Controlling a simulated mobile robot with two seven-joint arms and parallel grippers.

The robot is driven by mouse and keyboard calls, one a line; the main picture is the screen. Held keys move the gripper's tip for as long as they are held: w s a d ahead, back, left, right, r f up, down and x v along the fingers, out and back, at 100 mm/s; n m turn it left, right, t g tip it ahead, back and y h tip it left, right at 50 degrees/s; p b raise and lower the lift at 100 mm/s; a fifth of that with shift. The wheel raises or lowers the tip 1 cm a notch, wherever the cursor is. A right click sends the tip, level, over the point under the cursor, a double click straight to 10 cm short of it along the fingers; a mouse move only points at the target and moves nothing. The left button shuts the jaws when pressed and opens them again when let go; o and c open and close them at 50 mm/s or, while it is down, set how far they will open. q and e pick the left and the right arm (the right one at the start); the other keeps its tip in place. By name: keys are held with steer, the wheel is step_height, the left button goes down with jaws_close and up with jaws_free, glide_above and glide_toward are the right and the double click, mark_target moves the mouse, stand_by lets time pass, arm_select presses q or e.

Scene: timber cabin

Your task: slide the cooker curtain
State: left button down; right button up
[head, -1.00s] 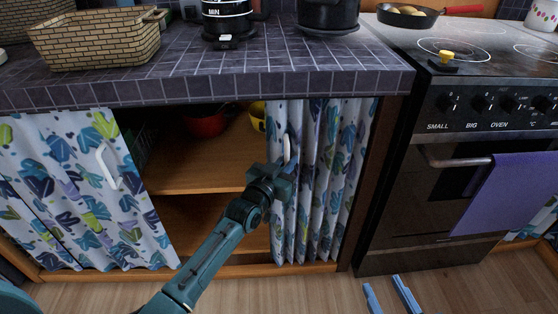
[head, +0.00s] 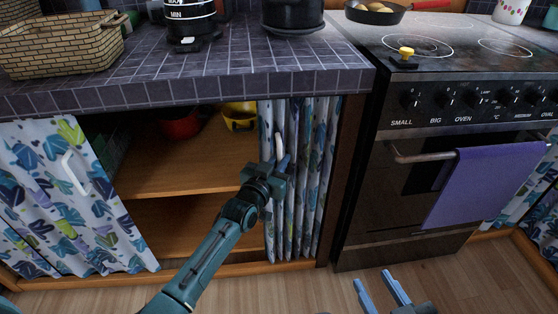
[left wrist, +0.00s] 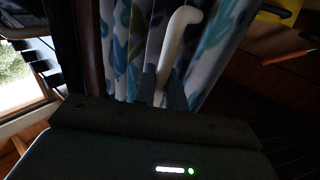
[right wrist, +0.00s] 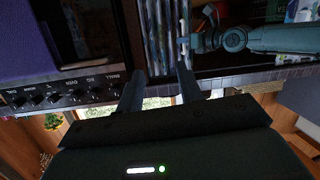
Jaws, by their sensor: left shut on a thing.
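The cooker curtain (head: 308,190), white with blue and green leaves, hangs bunched in narrow folds at the right of the cupboard opening, beside the cooker (head: 430,180). Its white handle (head: 279,146) is on its left edge and also shows in the left wrist view (left wrist: 178,45). My left gripper (head: 277,166) is shut on this handle, its fingers either side of the lower part in the left wrist view (left wrist: 160,88). My right gripper (head: 378,288) is open and empty, low in front of the cooker; its spread fingers show in the right wrist view (right wrist: 160,88).
A second curtain (head: 70,205) with a white handle covers the cupboard's left part. Between them, shelves (head: 180,165) hold a red bowl (head: 180,124) and a yellow bowl (head: 240,117). The tiled worktop (head: 200,75) overhangs above. A purple towel (head: 480,185) hangs on the oven handle.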

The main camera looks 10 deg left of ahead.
arm_select(q)
steer(key=c, duration=1.8)
jaws_free()
steer(key=shift+d+r, duration=0.2)
steer(key=shift+d, duration=0.1)
steer(key=shift+c, duration=0.2)
steer(key=shift+o, duration=1.4)
steer(key=shift+w+f, duration=0.1)
steer(key=shift+f, duration=0.05)
arm_select(e)
steer(key=shift+f, duration=0.2)
